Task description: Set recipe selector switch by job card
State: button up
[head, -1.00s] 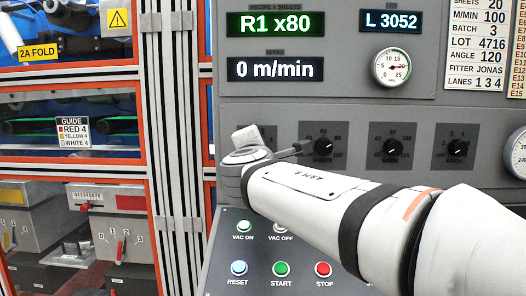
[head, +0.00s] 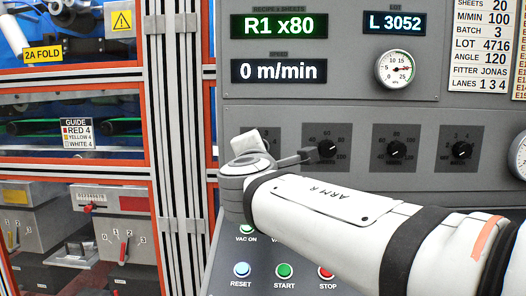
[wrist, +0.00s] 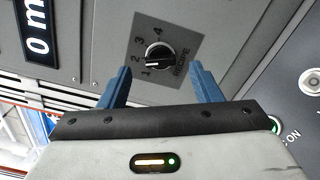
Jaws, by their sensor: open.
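The recipe selector switch (wrist: 158,57) is a black round knob on a dark plate marked 1 to 4. Its white pointer line faces left, towards the 1 and 2 marks; I cannot tell which exactly. My gripper (wrist: 158,84) is open, its two blue fingers apart, with the knob beyond and between their tips, not gripped. In the head view my wrist hides most of the switch, and the fingers do not show clearly. The green display (head: 279,26) reads R1 x80. A card (head: 482,45) at top right lists sheets 20, batch 3, lot 4716 and lanes 1 3 4.
Other dials (head: 396,149) sit right of the switch. Push buttons including START (head: 285,270) and STOP (head: 326,271) lie on the console below my arm. A guide label (head: 77,133) on the left machine reads red 4, yellow 4, white 4. The lot display (head: 394,23) reads L 3052.

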jog(key=s, duration=0.4)
jog(key=shift+f, duration=0.1)
jog(key=shift+w, duration=0.1)
jog(key=s+d+f+m+g+h+p, duration=0.2)
jog(key=s+d+f+m+g+p, duration=0.1)
jog(key=d+f+m+g+p, duration=0.4)
jog(key=s+d+f+m+g+h+p, duration=0.25)
jog(key=d+m+p, duration=0.2)
jog(key=d, duration=0.45)
jog(key=s+d+f+m+g+y+p, duration=0.1)
jog(key=s+f+m+g+y+p, duration=0.4)
jog(key=s+m, duration=0.5)
notch_tip(320, 180, down, 2)
jog(key=s+g+p, duration=0.1)
jog(key=s+p, duration=0.1)
jog(key=s, duration=0.1)
jog(key=shift+m, duration=0.35)
